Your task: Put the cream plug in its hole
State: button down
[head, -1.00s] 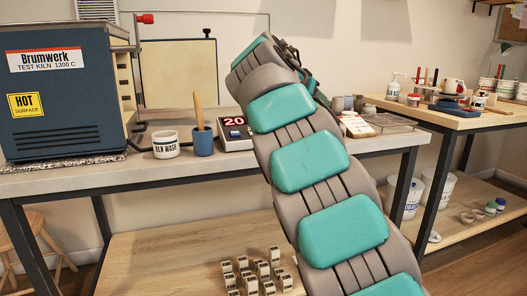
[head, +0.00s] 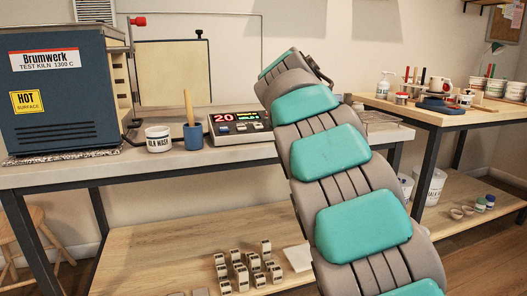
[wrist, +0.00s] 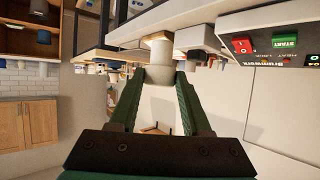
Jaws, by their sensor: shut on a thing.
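In the wrist view the green fingers of my gripper (wrist: 161,72) are shut on a pale, round, cream thing, which looks like the cream plug (wrist: 158,48). It sticks out beyond the fingertips. In the head view my arm rises at the right of centre and hides the fingers and the plug. The blue test kiln (head: 60,85) stands at the left end of the grey bench. I cannot make out the plug's hole in either view.
The controller (head: 240,122) stands on the bench (head: 95,172), and its buttons fill the wrist view's upper right (wrist: 285,45). A kiln wash tub (head: 158,140) and a blue cup (head: 198,137) stand between kiln and controller. Small white pieces (head: 245,268) lie on the lower shelf.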

jog(key=w+d+f+n+t+y, duration=0.1)
jog(key=w+d+f+n+y, duration=0.15)
jog(key=f, duration=0.55)
jog(key=w+d+f+n+y, duration=0.1)
jog(key=d+f+y, duration=0.15)
jog(key=f, duration=0.45)
jog(key=w+d+f+n+t+y, duration=0.1)
jog(key=w+d+f+n, duration=0.15)
jog(key=f, duration=0.55)
jog(key=s+a+f, duration=0.4)
jog(key=s+f, duration=0.2)
jog(key=f, duration=0.4)
jog(key=s+a+f+y, duration=0.1)
jog(key=s+a+f, duration=0.4)
jog(key=f, duration=0.4)
jog(key=shift+s+a+f+n, duration=0.25)
jog(key=shift+s+f+n, duration=0.1)
jog(key=shift+s, duration=0.25)
